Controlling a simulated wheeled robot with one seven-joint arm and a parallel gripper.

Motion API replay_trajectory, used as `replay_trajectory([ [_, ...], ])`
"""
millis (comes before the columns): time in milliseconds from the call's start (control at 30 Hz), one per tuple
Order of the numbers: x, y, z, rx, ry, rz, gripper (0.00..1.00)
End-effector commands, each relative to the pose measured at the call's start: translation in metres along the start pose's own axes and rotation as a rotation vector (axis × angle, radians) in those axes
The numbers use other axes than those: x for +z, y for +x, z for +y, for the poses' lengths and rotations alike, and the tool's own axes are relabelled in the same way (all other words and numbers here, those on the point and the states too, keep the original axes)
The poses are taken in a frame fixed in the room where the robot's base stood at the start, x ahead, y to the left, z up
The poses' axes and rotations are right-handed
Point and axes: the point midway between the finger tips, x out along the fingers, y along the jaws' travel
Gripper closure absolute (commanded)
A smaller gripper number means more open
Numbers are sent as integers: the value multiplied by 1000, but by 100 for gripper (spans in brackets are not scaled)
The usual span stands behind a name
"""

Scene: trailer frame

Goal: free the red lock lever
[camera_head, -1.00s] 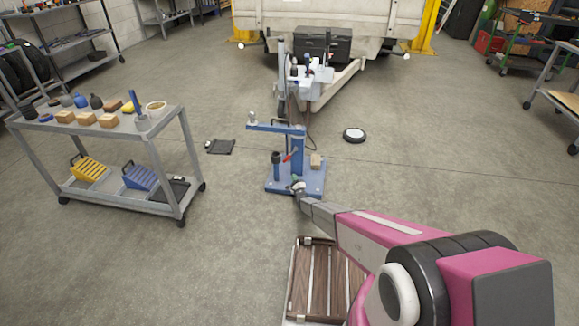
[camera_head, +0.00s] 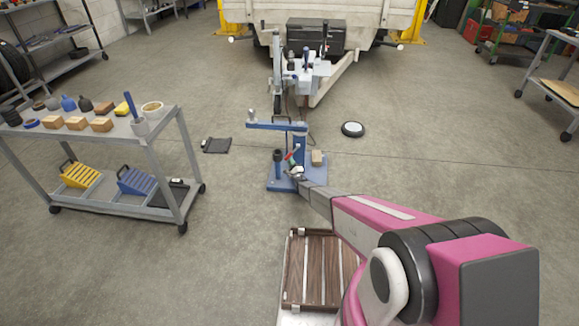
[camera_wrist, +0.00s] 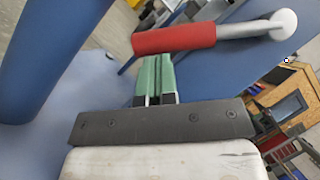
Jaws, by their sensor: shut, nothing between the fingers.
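The red lock lever (camera_wrist: 174,39) lies across the upper middle of the wrist view, a red sleeve on a grey rod with a white round end at the right. In the head view the lever (camera_head: 291,154) is a small red bar low on the blue stand (camera_head: 270,125). My gripper (camera_wrist: 157,58) has two green fingers pressed together with nothing between them. Their tips end at the lower edge of the red sleeve; whether they touch it I cannot tell. In the head view my gripper (camera_head: 296,170) is small beside the lever.
A blue post (camera_wrist: 38,50) stands close on the left in the wrist view. A wooden block (camera_head: 318,157) sits on the stand's base. The trailer (camera_head: 330,12) is behind, a cart (camera_head: 150,140) is left, and a slatted wooden panel (camera_head: 313,270) lies in front.

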Motion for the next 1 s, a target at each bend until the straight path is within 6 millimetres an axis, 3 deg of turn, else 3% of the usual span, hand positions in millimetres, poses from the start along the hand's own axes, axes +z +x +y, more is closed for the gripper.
replay_trajectory([
  [333,1,2,0,-6,9,0,100],
  [700,34,24,3,-143,213,-1,100],
  [1000,36,26,4,-140,210,1,100],
])
